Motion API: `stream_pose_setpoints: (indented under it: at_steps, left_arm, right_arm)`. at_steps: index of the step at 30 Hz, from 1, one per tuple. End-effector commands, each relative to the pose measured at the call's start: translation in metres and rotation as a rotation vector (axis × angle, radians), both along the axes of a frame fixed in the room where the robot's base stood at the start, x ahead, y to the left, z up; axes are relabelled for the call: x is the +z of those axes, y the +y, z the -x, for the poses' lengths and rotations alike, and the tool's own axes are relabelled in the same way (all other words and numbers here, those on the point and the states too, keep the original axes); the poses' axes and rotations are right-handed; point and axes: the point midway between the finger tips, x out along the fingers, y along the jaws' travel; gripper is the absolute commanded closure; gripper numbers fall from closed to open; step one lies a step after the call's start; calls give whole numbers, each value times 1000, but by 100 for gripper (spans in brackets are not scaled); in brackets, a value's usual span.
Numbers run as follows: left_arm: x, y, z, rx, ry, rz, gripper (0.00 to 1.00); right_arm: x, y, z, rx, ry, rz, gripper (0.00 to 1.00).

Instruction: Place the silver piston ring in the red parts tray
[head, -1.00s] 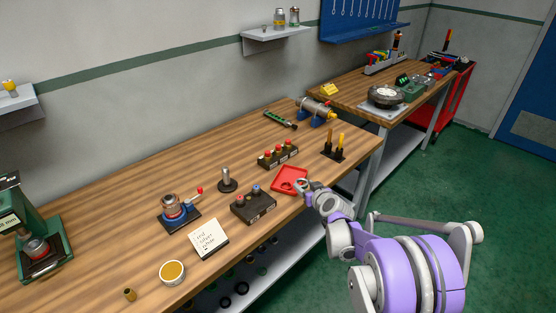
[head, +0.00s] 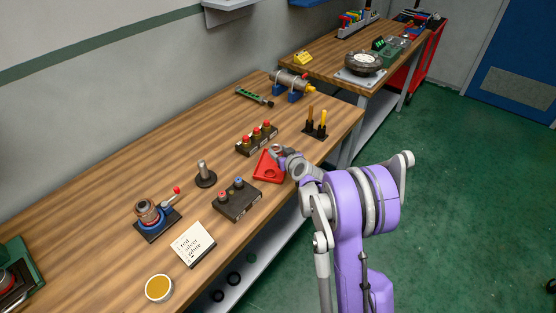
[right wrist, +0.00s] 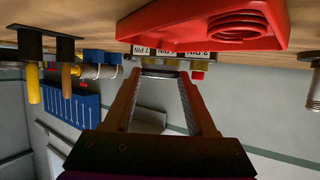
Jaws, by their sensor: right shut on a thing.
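The red parts tray (head: 262,178) lies on the wooden bench in the head view. It fills the top of the right wrist view (right wrist: 165,30), which looks upside down, and has a round ringed recess. My right gripper (head: 275,152) is at the tray's back right part, seemingly just above it. In the right wrist view its two fingers (right wrist: 160,72) reach toward a thin grey piece between the tips, seemingly the silver piston ring (right wrist: 160,70), seen nearly edge-on. Whether the ring touches the tray cannot be told. My left gripper is not in view.
A dark block with red and blue knobs (head: 237,201) stands left of the tray. A block with several red-topped pieces (head: 256,140) is behind it. A stand with two upright handled tools (head: 315,124) is to the right. A note card (head: 193,244) lies nearer.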

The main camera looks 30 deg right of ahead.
Motion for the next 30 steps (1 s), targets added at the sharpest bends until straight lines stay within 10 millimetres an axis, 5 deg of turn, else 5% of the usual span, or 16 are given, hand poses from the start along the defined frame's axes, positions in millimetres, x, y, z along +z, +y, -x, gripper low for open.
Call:
stream_pose_setpoints:
  at_steps: [9,21,22,24,30]
  left_arm:
    - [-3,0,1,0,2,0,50]
    - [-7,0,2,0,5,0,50]
    - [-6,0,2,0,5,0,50]
    - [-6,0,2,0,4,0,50]
    - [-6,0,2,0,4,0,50]
  right_arm:
    - [-36,0,-1,0,0,0,98]
    - [-43,0,0,0,0,0,98]
    - [-42,0,0,1,0,0,40]
    - [-42,0,0,1,0,0,31]
    - [-41,0,0,0,0,0,31]
